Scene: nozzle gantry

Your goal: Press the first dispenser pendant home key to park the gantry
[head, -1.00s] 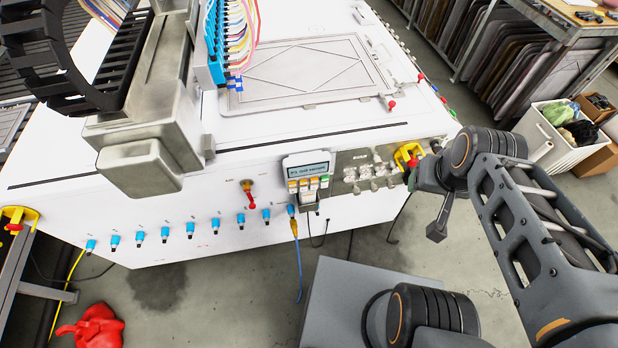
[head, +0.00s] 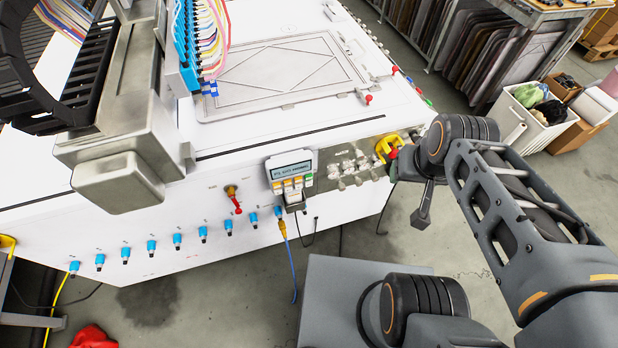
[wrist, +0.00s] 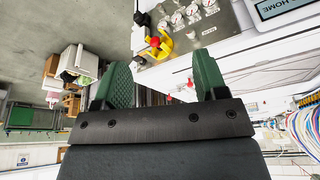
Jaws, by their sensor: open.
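The dispenser pendant (head: 289,165) hangs on the white machine's front face in the head view. It has a small grey display and rows of orange, white and green keys below it. The display text is too small to read surely. In the wrist view, part of the pendant's display (wrist: 284,8) shows at the top right corner, with the word HOME on it; its keys are out of frame. My gripper (wrist: 160,80) is open and empty, its two green fingers spread apart. It is away from the pendant and touches nothing visible.
The gantry head (head: 125,150) overhangs the machine's left part. A gauge panel (head: 352,167) and a yellow-backed red stop button (head: 388,148) sit right of the pendant. Blue connectors and a red-handled valve (head: 233,197) line the front. A white bin (head: 535,118) stands right.

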